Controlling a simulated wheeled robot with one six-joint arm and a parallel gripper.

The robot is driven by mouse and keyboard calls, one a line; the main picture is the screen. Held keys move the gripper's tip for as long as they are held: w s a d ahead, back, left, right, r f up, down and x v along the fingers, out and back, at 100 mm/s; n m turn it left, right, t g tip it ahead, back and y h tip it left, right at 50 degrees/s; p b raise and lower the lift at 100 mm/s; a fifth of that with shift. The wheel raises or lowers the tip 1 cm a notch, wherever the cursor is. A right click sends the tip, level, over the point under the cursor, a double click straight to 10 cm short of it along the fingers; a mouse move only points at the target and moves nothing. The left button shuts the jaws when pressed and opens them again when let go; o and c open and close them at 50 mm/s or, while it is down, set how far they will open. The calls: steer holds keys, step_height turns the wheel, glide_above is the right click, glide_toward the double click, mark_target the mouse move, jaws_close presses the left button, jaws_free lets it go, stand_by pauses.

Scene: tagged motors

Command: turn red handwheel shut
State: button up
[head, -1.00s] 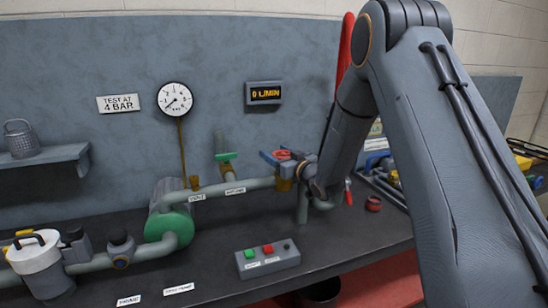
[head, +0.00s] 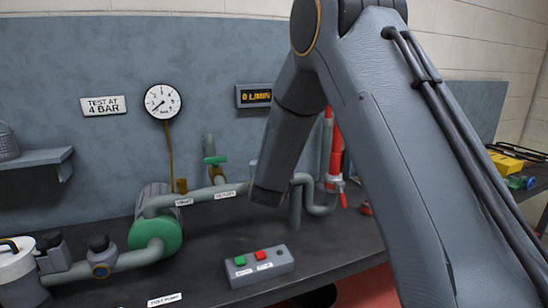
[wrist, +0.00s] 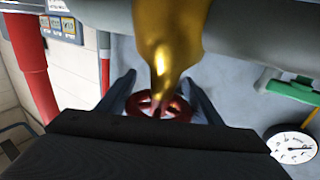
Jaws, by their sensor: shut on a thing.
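The red handwheel (wrist: 158,106) shows in the wrist view, on the end of a brass valve body (wrist: 170,35). My gripper (wrist: 160,80) has one dark finger on each side of the handwheel and is shut on its rim. The brass body hides part of the wheel and of the space between the fingertips. In the head view my arm covers the handwheel and the gripper. How far the wheel is turned cannot be told.
A grey pipe (head: 205,195) runs along the bench behind a button box (head: 258,265). A green-handled valve (head: 215,160) stands left of my arm. A round gauge (head: 163,101) and a display (head: 253,95) reading 0 L/MIN are on the back panel. A red pipe (head: 334,150) rises behind my arm.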

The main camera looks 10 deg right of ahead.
stand_by(0.5)
steer(key=o, duration=1.1)
steer(key=shift+c, duration=0.2)
steer(key=s, duration=0.2)
steer(key=s+a+b, duration=0.1)
steer(key=s, duration=0.4)
steer(key=shift+s+a+b, duration=0.25)
steer(key=shift+s+b, duration=0.05)
steer(key=shift+b, duration=0.1)
